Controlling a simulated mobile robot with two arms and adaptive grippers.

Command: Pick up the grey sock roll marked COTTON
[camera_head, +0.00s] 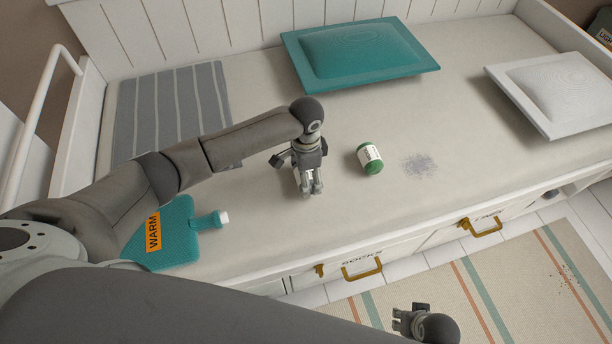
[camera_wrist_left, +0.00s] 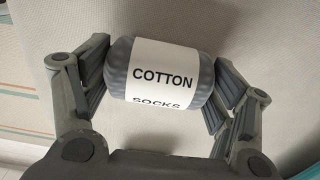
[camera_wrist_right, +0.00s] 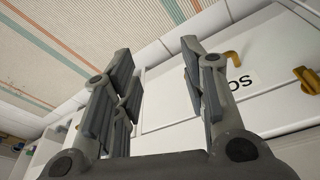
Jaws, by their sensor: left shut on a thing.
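The grey sock roll (camera_wrist_left: 160,75) fills the middle of the left wrist view, its white band reading COTTON SOCKS. My left gripper (camera_head: 312,187) has its fingers against both ends of the roll and is shut on it. In the head view this gripper is over the pale mattress and mostly hides the roll. I cannot tell whether the roll still touches the mattress. My right gripper (camera_head: 402,320) is low in front of the drawers; in the right wrist view its fingers (camera_wrist_right: 156,50) are apart with nothing between them.
A green roll with a white label (camera_head: 370,158) lies right of my left gripper. A teal hot-water bottle (camera_head: 178,232) marked WARM lies near the front left. Teal (camera_head: 360,55) and white (camera_head: 560,90) pillows lie behind. Drawers with brass handles (camera_head: 362,270) face the striped rug (camera_head: 520,290).

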